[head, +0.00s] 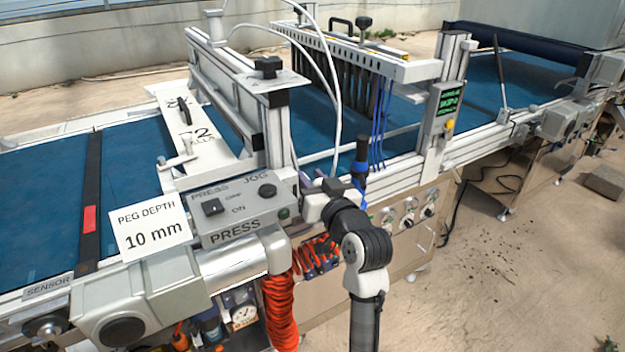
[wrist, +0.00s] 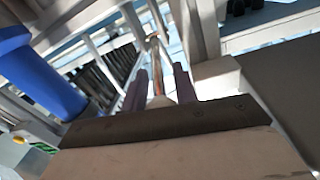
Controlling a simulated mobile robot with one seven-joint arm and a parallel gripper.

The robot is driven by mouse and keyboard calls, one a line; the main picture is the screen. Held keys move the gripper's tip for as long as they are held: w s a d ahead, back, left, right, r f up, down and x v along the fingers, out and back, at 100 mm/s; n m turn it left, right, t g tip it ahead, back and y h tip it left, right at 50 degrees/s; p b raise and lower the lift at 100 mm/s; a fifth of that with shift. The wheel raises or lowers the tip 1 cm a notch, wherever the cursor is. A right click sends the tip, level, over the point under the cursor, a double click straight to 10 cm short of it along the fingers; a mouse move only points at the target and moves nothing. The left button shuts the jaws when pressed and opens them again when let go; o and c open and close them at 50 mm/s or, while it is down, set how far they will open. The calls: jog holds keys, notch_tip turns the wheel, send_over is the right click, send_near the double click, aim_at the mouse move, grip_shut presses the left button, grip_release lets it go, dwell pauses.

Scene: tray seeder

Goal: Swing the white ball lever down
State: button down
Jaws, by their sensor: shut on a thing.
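My gripper (head: 309,183) is at the front side of the machine, just right of the grey PRESS box. In the wrist view its two purple-grey fingers (wrist: 160,88) are closed around a slim, pale, reddish-tinted part (wrist: 155,70), which I take for the lever. A thin stem runs up and away from between the fingertips. The ball itself is hidden or too small to make out. In the head view my wrist and gripper body cover the lever, so its angle cannot be told.
A dark blue handle (head: 361,157) stands close right of my gripper; a blue cylinder (wrist: 40,72) fills the left of the wrist view. The PRESS box (head: 240,207) is close on the left. White frame posts, hoses and blue tubes are near. Open floor lies to the right.

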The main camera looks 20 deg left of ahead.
jog(key=shift+w+a+r+g+h+p, duration=0.15)
jog(key=shift+r+g+h+p, duration=0.35)
jog(key=shift+p, duration=1.1)
jog(key=p, duration=0.3)
jog(key=shift+w+a+r+g+h+p, duration=0.1)
jog(key=shift+a+r+g+h+p, duration=0.1)
jog(key=shift+r+g+h+p, duration=0.15)
jog(key=shift+w+a+h+p, duration=0.1)
jog(key=shift+h+p, duration=0.15)
jog(key=shift+p, duration=0.3)
jog(key=shift+f, duration=0.15)
jog(key=shift+g, duration=0.25)
